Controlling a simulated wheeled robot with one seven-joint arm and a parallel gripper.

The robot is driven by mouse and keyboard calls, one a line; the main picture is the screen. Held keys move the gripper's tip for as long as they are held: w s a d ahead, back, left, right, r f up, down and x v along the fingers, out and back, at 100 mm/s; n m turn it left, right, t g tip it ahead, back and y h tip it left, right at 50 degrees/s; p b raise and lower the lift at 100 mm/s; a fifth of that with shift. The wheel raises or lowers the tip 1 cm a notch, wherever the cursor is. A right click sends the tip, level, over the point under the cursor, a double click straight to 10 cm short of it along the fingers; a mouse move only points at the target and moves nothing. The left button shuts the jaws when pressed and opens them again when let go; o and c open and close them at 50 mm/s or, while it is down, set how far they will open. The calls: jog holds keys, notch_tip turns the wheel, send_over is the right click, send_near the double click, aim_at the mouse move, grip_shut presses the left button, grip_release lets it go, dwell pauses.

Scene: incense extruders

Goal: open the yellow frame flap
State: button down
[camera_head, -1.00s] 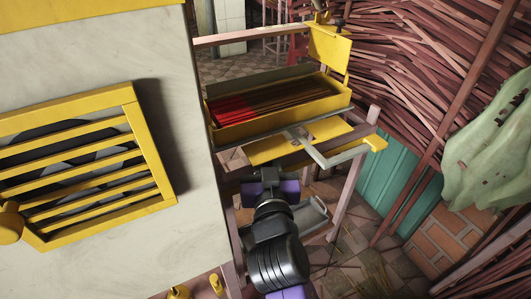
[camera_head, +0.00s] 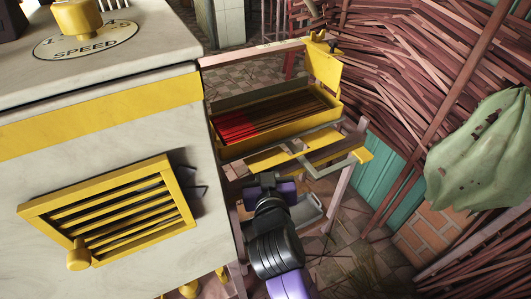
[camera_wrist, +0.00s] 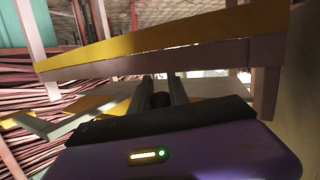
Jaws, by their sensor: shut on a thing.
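A yellow slatted frame (camera_head: 108,208) with a round yellow knob (camera_head: 79,255) is on the pale machine's side, at the left of the head view. I cannot tell whether it stands ajar. My gripper (camera_head: 266,182) is well to its right, below a long yellow tray (camera_head: 290,124) and near a yellow-and-grey bracketed panel (camera_head: 335,170). In the wrist view my gripper (camera_wrist: 162,85) has its fingers close together beneath a yellow-faced beam (camera_wrist: 165,42). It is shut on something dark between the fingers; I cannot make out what. The slatted frame is not recognisable in the wrist view.
The pale machine (camera_head: 120,130) with a speed dial fills the left. The tray holds red and brown sticks. Piled sticks (camera_head: 400,60) and a green sack (camera_head: 480,150) are at the right.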

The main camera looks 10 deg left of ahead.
jog(key=shift+r+g+p, duration=0.3)
jog(key=shift+p, duration=0.5)
jog(key=shift+f, duration=0.2)
jog(key=c, duration=1.3)
grip_release()
jog(key=shift+s, duration=0.1)
jog(key=p+v, duration=0.2)
jog(key=v, duration=0.5)
jog(key=shift+s+r, duration=0.2)
jog(key=shift+s, duration=0.15)
jog(key=shift+s, duration=0.1)
jog(key=f+p+v, duration=0.1)
jog(key=v, duration=0.7)
jog(key=shift+s, duration=0.5)
